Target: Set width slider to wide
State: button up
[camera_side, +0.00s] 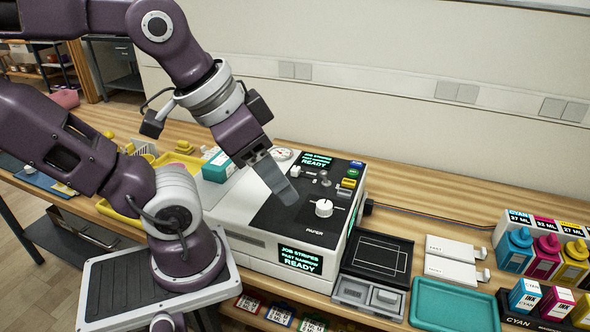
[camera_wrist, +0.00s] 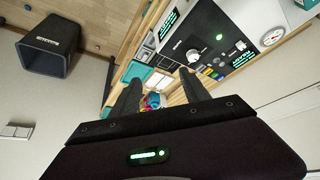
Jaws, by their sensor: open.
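The white press (camera_side: 275,245) stands on the wooden bench with a black control panel (camera_side: 283,222) on top. Its front display (camera_side: 300,260) reads JOB STRIPES, a line ending in NARROW, and READY. A white knob (camera_side: 323,207) sits near the panel's right side; a small lever (camera_side: 325,181) and a small white block (camera_side: 296,171) sit farther back. I cannot tell which control is the width slider. My gripper (camera_side: 284,190) hangs above the panel and hides part of it. In the wrist view my gripper's fingers (camera_wrist: 161,95) are apart and empty; the knob (camera_wrist: 193,56) shows beyond them.
Right of the press are a dark scale-like device (camera_side: 378,258), white boxes (camera_side: 452,257), a teal tray (camera_side: 455,305) and ink bottles (camera_side: 545,257). A teal box (camera_side: 218,166) and yellow tray (camera_side: 140,185) stand left. A dark bin (camera_wrist: 48,48) shows in the wrist view.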

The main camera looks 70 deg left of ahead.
jog(key=shift+c, duration=0.6)
jog(key=w+a+m, duration=0.1)
jog(key=w, duration=0.1)
jog(key=w+a+g, duration=0.1)
jog(key=w+a, duration=0.1)
jog(key=w, duration=0.1)
jog(key=w+a+m+g+y, duration=0.1)
jog(key=w+a, duration=0.1)
jog(key=shift+w+a+r+m, duration=0.1)
jog(key=shift+w+a+m, duration=0.05)
jog(key=shift+m, duration=0.15)
jog(key=shift+c, duration=0.3)
jog(key=m+g+h, duration=0.1)
jog(key=m+g, duration=0.3)
jog(key=m, duration=0.2)
send_over(295, 168)
notch_tip(295, 168, down, 10)
jog(key=shift+w+f, duration=0.1)
notch_tip(295, 168, down, 7)
jog(key=shift+r, duration=0.15)
jog(key=shift+f, duration=0.35)
jog(key=shift+c, duration=0.4)
